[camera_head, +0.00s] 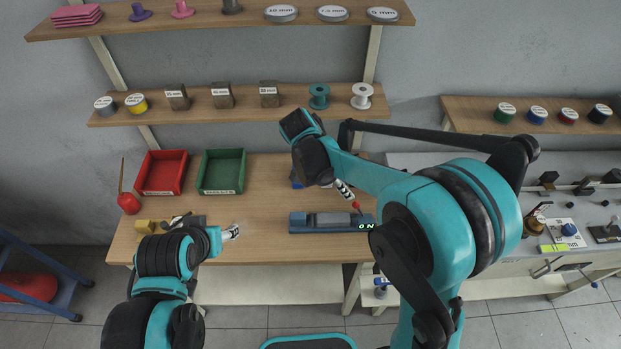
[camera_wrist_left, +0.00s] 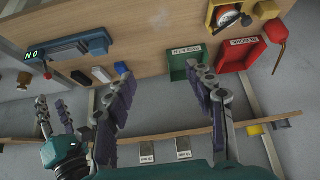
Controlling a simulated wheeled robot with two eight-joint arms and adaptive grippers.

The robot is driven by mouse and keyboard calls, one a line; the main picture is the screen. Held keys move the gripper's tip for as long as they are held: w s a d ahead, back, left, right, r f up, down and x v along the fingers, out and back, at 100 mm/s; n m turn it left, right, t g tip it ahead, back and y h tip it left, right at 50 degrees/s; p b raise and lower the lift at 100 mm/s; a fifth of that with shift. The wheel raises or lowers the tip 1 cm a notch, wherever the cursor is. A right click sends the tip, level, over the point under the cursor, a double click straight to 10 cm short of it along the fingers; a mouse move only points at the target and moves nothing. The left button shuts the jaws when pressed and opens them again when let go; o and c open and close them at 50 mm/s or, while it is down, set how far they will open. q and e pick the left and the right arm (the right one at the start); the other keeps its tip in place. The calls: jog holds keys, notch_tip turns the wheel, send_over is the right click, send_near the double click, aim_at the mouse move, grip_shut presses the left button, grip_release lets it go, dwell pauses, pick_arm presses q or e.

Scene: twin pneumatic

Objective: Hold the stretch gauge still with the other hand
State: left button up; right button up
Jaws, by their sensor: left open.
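The stretch gauge (camera_head: 330,218) is a long blue bar with a grey middle and a green "0 N" display at its right end. It lies on the wooden table, and it also shows at upper left in the left wrist view (camera_wrist_left: 72,48). My left gripper (camera_head: 231,233) is left of the gauge and apart from it. In the left wrist view its fingers (camera_wrist_left: 158,68) are spread with nothing between them. My right gripper (camera_head: 345,190) is above the gauge's right part, near a small red-tipped piece (camera_head: 356,206). Its jaw opening is unclear, and its arm hides part of the table.
A red bin (camera_head: 162,191) and a green bin (camera_head: 222,190) stand at the table's back left. Small blocks (camera_wrist_left: 100,75) lie beside the gauge. Shelves with spools and weights hang behind.

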pick_arm(q)
jog(key=shift+s+a+r, duration=0.2)
jog(key=shift+a+r, duration=0.1)
jog(key=shift+a, duration=0.05)
jog(key=shift+c, duration=0.5)
jog(key=m+g+h, duration=0.5)
jog(key=m+g, duration=0.2)
jog(key=m, duration=1.2)
send_over(296, 216)
jog(key=a, duration=0.3)
notch_tip(296, 216, down, 15)
jog(key=shift+y, duration=0.3)
jog(key=x, duration=0.7)
jog(key=shift+d+f, duration=0.15)
jog(key=shift+d, duration=0.15)
pick_arm(e)
jog(key=shift+w+a+f+m, duration=0.1)
jog(key=shift+w+a+m, duration=0.1)
jog(key=shift+a, duration=0.15)
jog(key=shift+w+a+f+m, duration=0.1)
jog(key=shift+a+m, duration=0.1)
jog(key=shift+a, duration=0.15)
